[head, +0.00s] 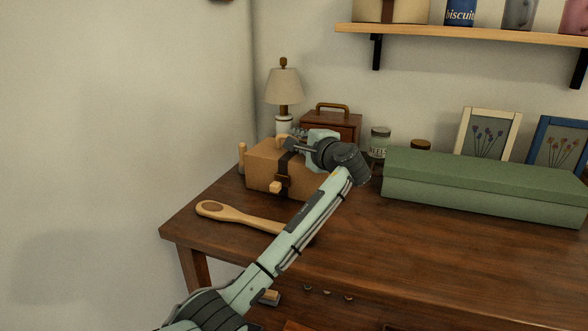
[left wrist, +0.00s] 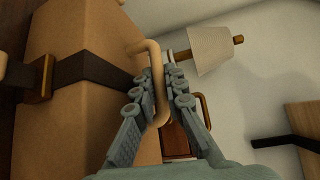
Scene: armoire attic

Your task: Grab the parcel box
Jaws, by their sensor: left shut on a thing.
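The parcel box (head: 262,166) is a tan box with a dark strap and buckle, standing at the back left of the wooden table (head: 400,245). It fills the left of the left wrist view (left wrist: 90,125), with a pale curved handle (left wrist: 150,50) on its top. My left gripper (head: 295,138) is at the top of the box, and in the left wrist view its fingers (left wrist: 160,85) are closed around the handle. Part of the box's right side is hidden behind my arm. I cannot tell whether the box is lifted. My right gripper is not in view.
A lamp (head: 284,88) and a brown case (head: 335,122) stand behind the box. A jar (head: 380,141), a long green box (head: 480,188) and picture frames (head: 487,132) are to the right. A wooden spoon (head: 238,216) lies in front. A shelf (head: 470,34) hangs above.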

